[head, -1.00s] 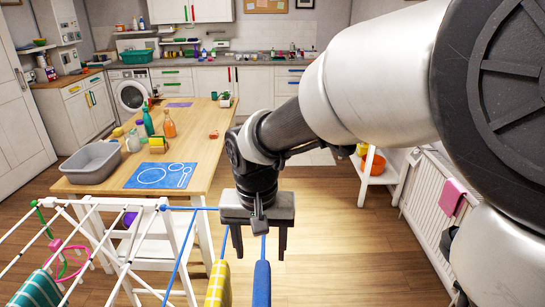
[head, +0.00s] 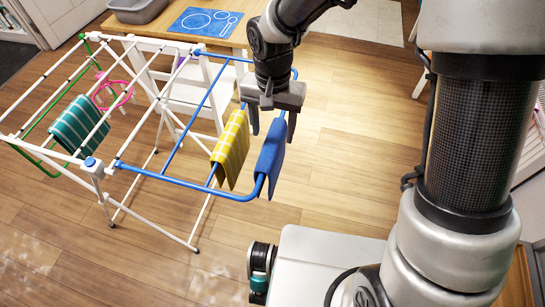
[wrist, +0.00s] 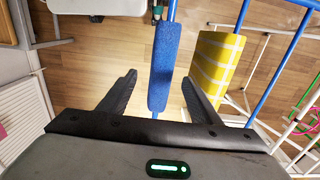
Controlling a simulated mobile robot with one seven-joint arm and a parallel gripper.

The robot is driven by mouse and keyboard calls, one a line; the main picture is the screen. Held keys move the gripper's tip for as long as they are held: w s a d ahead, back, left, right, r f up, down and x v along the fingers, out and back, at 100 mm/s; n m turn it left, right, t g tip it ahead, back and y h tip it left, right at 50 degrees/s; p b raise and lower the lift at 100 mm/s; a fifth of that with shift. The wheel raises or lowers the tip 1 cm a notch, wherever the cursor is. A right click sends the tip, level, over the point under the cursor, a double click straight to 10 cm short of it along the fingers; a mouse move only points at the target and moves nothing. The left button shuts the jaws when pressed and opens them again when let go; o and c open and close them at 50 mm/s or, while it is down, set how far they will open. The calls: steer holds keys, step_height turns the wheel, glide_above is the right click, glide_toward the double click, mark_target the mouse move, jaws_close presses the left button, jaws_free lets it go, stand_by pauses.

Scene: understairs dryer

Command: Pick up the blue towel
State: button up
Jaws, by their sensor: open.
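A blue towel (head: 270,158) hangs over the blue end rail of a drying rack (head: 218,190). The towel also shows in the wrist view (wrist: 165,68), running lengthwise between my finger tips. My gripper (head: 270,125) is open and sits above the towel, pointing down. In the wrist view its two fingers (wrist: 160,90) lie on either side of the towel, with a gap on each side. I cannot tell how far the fingertips reach below the towel's top edge. A yellow striped towel (head: 231,148) hangs just left of the blue one; it also shows in the wrist view (wrist: 215,65).
A green striped towel (head: 80,125) and a pink ring (head: 113,94) hang on the rack's left part. A wooden table (head: 190,38) with a blue mat (head: 204,22) and a grey tub (head: 137,8) stands behind.

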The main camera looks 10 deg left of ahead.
mark_target(273, 143)
step_height(273, 143, down, 7)
steer(key=shift+f, duration=0.1)
steer(key=f, duration=0.4)
steer(key=shift+w+a+f+b, duration=0.15)
steer(key=shift+a+f+b, duration=0.1)
steer(key=shift+f+b, duration=0.1)
steer(key=c, duration=1.2)
steer(key=shift+r, duration=0.1)
step_height(273, 143, up, 18)
steer(key=shift+f+p, duration=0.1)
steer(key=shift+p, duration=0.75)
steer(key=shift+r+p, duration=0.35)
steer(key=shift+r, duration=0.2)
